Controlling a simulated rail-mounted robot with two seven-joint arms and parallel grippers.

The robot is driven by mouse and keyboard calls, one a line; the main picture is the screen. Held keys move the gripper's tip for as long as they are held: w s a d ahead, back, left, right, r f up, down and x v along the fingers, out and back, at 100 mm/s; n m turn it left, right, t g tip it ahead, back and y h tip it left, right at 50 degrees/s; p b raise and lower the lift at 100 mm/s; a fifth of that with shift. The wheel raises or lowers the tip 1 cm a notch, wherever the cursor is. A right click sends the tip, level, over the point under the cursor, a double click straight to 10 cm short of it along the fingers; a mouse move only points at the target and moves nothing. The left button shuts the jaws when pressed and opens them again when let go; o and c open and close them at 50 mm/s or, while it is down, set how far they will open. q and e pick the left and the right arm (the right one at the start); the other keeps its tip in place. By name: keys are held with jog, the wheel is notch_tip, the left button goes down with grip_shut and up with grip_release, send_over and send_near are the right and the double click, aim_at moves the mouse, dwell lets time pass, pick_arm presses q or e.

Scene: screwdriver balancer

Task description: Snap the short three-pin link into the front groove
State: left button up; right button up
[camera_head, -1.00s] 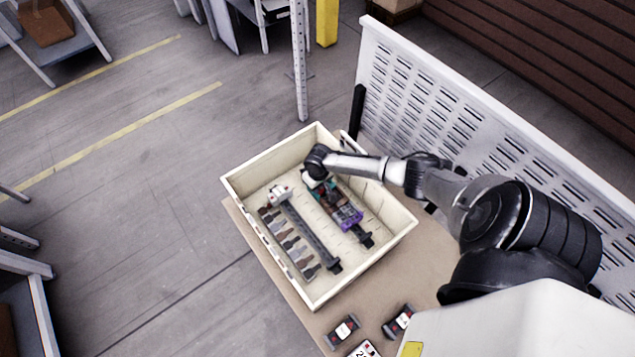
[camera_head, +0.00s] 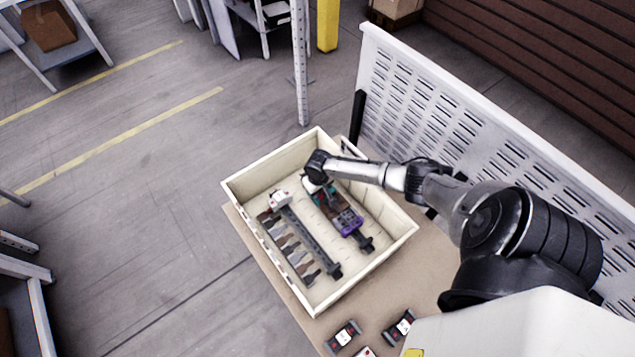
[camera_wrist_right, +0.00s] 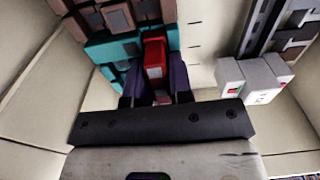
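My right gripper (camera_wrist_right: 157,88) points down into the cream box (camera_head: 240,190), at its far end. In the right wrist view its two dark fingers stand close against both sides of a small red piece (camera_wrist_right: 155,58). I cannot tell whether this piece is the three-pin link. The red piece is at the edge of a teal part (camera_wrist_right: 112,48) that carries several brown blocks (camera_wrist_right: 116,18). The assembly with the teal part also shows a purple part (camera_head: 348,222) in the head view. The front groove cannot be made out. My left gripper is not in view.
A long dark rail (camera_head: 308,238) with a white-and-grey end block (camera_wrist_right: 252,80) lies beside the assembly. Several brown and grey pieces line the box's left side. A white perforated panel (camera_head: 450,125) stands behind the arm.

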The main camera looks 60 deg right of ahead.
jog(key=shift+o, duration=0.4)
jog(key=shift+s+a+f, duration=0.2)
jog(key=shift+s+f, duration=0.35)
jog(key=shift+s, duration=0.1)
jog(key=shift+o, duration=0.4)
jog(key=r, duration=0.3)
jog(key=r+p, duration=0.1)
jog(key=shift+s+r, duration=0.3)
jog(key=shift+r, duration=0.05)
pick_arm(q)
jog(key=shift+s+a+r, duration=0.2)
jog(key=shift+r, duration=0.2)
pick_arm(e)
notch_tip(320, 180, up, 10)
jog(key=w, duration=0.1)
jog(key=shift+w+d, duration=0.2)
jog(key=shift+w, duration=0.05)
jog(key=shift+r, duration=0.1)
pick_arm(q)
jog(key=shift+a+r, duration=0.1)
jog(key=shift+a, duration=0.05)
pick_arm(e)
jog(key=shift+r, duration=0.1)
pick_arm(q)
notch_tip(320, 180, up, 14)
jog(key=p, duration=1.4)
pick_arm(e)
notch_tip(320, 180, up, 12)
